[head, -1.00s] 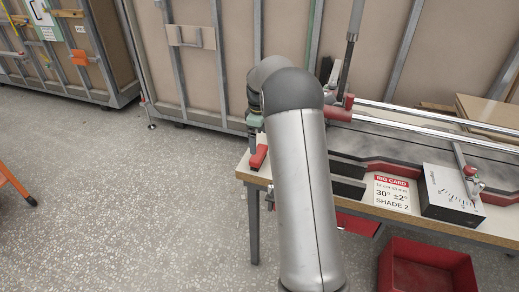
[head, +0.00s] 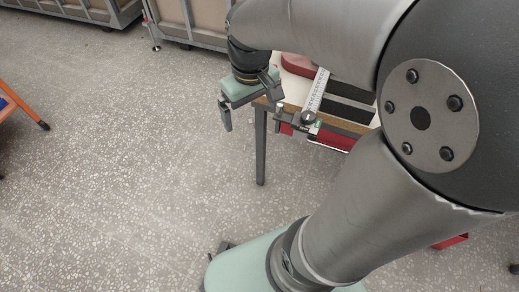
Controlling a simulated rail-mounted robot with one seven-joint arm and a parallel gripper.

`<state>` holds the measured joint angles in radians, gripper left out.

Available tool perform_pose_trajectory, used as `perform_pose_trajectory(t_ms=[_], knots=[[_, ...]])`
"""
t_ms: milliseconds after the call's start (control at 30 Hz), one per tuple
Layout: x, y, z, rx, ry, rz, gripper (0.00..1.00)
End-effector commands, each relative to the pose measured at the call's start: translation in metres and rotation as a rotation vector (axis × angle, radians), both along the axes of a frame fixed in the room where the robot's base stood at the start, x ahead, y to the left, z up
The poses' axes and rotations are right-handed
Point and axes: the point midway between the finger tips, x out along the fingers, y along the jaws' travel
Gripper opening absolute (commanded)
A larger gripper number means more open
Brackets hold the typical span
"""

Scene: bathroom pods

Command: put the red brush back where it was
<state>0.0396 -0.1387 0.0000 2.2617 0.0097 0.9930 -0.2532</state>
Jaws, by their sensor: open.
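My gripper (head: 250,103) is open, hanging just off the left corner of the workbench (head: 345,122). Nothing shows between its fingers. I cannot pick out the red brush for certain. A dull red rounded object (head: 298,65) lies on the bench top behind the gripper, partly hidden by my arm; I cannot tell whether it is the brush. My arm covers most of the bench.
A red part (head: 335,138) shows under the front edge. An orange leg (head: 22,110) stands far left. The speckled floor (head: 130,190) is clear.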

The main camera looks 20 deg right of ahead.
Motion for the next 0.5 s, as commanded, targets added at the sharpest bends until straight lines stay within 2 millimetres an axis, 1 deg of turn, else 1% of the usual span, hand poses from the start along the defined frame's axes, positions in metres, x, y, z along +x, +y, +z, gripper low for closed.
perform_pose_trajectory(t_ms=[33, 100, 200, 300, 500], knots=[[-0.030, 0.008, -0.006, 0.003, -0.003, -0.041, 1.00], [-0.060, 0.015, -0.016, 0.006, -0.005, -0.098, 1.00], [-0.086, 0.019, -0.027, 0.008, -0.004, -0.151, 1.00], [-0.097, 0.021, -0.032, 0.010, -0.004, -0.176, 1.00], [-0.098, 0.021, -0.033, 0.010, -0.002, -0.181, 1.00]])
